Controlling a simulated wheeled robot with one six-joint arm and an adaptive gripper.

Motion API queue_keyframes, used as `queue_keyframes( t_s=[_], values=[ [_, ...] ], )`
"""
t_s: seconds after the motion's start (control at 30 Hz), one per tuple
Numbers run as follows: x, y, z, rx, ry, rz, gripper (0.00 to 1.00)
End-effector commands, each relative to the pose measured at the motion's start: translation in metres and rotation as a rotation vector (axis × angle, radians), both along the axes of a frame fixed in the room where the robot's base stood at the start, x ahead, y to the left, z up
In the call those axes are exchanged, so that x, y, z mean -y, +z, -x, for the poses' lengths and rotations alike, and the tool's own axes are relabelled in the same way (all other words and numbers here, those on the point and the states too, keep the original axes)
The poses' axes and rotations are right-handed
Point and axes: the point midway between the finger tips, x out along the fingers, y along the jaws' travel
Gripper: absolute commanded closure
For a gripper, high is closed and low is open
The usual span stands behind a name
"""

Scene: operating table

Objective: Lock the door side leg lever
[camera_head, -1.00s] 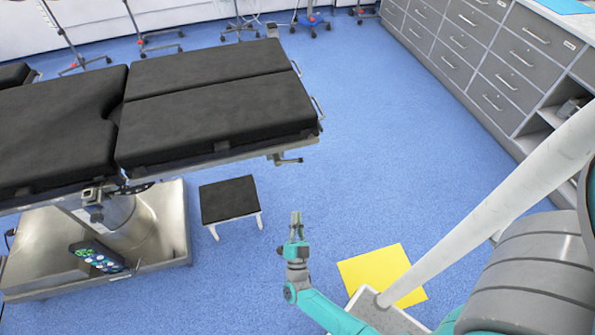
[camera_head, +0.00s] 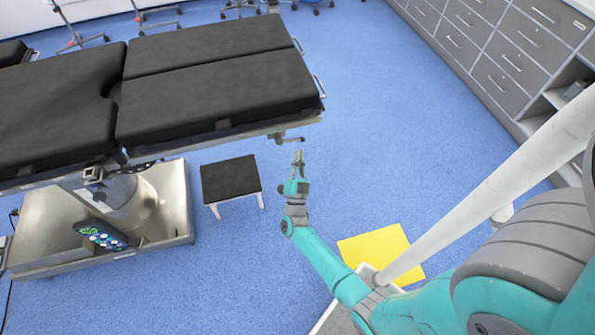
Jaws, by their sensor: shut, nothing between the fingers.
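The operating table (camera_head: 215,96) has black pads and stands at the left and top. A small metal lever (camera_head: 288,139) sticks out below the near right corner of its leg section. Curved metal handles (camera_head: 319,87) show on the right end. My gripper (camera_head: 298,156) is shut and empty. Its fingertips point up in the picture, just below the lever. I cannot tell whether they touch it. The lever's exact position, locked or unlocked, is too small to tell.
A black-topped step stool (camera_head: 230,177) stands left of my gripper. A yellow sheet (camera_head: 375,248) lies on the floor. Grey drawers (camera_head: 505,60) line the right. The blue floor between is clear.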

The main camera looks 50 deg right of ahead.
Motion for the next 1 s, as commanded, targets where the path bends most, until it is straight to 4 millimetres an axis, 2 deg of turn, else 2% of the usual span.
queue_keyframes(
  t_s=[0.2,0.67,1.0],
  values=[
    [0.013,0.01,-0.01,-0.001,0.0,0.001,1.0],
    [0.016,0.012,-0.011,-0.006,0.0,0.01,1.0],
    [0.02,0.025,-0.008,-0.064,0.0,0.096,1.0]
  ],
)
